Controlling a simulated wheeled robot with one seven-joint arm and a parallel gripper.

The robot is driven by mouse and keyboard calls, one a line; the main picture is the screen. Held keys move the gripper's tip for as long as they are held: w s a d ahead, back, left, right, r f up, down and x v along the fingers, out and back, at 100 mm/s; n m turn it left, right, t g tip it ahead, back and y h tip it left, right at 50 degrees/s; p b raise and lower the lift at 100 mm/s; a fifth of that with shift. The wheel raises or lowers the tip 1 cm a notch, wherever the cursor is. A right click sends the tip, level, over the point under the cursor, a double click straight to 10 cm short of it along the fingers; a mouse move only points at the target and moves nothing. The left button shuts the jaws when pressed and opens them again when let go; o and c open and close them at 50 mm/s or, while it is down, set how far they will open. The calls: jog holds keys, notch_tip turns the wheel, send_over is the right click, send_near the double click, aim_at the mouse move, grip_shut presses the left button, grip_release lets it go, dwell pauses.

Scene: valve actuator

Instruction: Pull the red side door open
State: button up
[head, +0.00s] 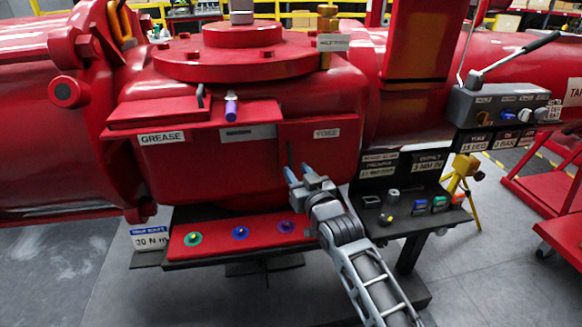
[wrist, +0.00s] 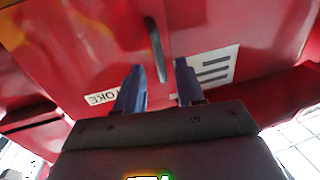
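My gripper (head: 298,170) is in front of the door's lower left part. The handle is just beyond the tips, roughly in line with the gap.
A dark tray (head: 420,210) with small parts stands to the right. A grey lever box (head: 500,103) is at the upper right.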

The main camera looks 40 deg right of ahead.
aim_at(291, 164)
jog(key=shift+x, duration=1.85)
jog(key=shift+c, duration=0.4)
jog(key=shift+d, duration=0.1)
grip_shut()
